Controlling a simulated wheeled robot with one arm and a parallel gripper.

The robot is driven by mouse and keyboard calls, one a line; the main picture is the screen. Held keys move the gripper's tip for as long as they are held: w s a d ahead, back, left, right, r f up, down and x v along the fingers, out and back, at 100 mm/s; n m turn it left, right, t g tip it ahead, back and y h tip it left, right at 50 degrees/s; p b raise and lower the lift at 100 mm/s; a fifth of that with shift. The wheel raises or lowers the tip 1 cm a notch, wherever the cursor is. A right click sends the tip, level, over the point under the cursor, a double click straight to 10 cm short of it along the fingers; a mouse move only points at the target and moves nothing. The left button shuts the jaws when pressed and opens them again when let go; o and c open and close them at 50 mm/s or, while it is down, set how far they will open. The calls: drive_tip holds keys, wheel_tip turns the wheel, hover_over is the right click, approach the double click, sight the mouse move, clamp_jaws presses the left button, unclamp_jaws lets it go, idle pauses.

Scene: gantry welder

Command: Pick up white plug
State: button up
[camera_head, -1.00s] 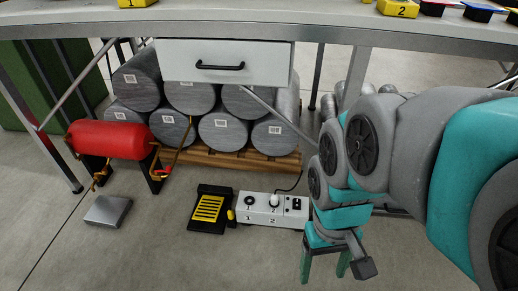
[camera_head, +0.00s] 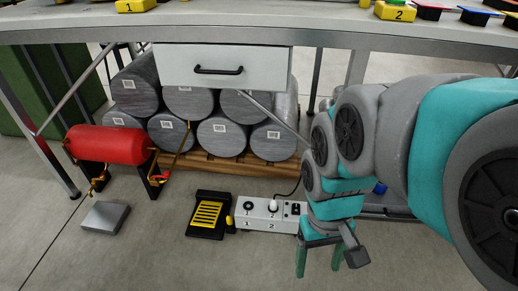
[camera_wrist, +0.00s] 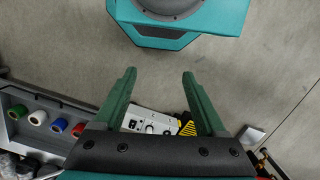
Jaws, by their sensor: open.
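The white plug (camera_head: 272,205) sits in the socket above the label 2 on a grey-white power box (camera_head: 259,225) on the floor. The box partly shows between my fingers in the wrist view (camera_wrist: 136,121), where the plug is too small to make out surely. My gripper (camera_head: 318,262) is open and empty, with green fingers pointing down, to the right of the box and nearer the camera. In the wrist view my gripper (camera_wrist: 159,75) has bare floor between its fingertips. My arm hides the right end of the box in the head view.
A black and yellow pedal (camera_head: 208,214) lies left of the box. A red tank (camera_head: 106,144), a metal block (camera_head: 105,217) and stacked grey cylinders on a pallet (camera_head: 230,166) stand behind and left. The workbench with its drawer (camera_head: 222,66) overhangs. A tray with coloured cylinders (camera_wrist: 39,118) shows in the wrist view.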

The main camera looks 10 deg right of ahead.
drive_tip(key=w+f+n+b, duration=0.1)
drive_tip(key=w+f+b, duration=0.25)
drive_tip(key=w, duration=0.85)
drive_tip(key=n+t+b, duration=0.1)
drive_tip(key=t+b, duration=0.1)
drive_tip(key=b, duration=0.5)
hover_over(273, 203)
drive_tip(key=d, duration=0.1)
wheel_tip(273, 203, down, 24)
drive_tip(key=shift+w+r, duration=0.15)
drive_tip(key=shift+w+f, duration=0.2)
drive_tip(key=shift+f, duration=0.35)
drive_tip(key=shift+w+a+f+b, duration=0.15)
drive_tip(key=shift+f+b, duration=0.25)
drive_tip(key=shift+f, duration=1.35)
drive_tip(key=shift+a+f+b, duration=0.15)
drive_tip(key=shift+f+b, duration=0.2)
drive_tip(key=shift+f, duration=1.4)
drive_tip(key=shift+c, duration=0.3)
clamp_jaws()
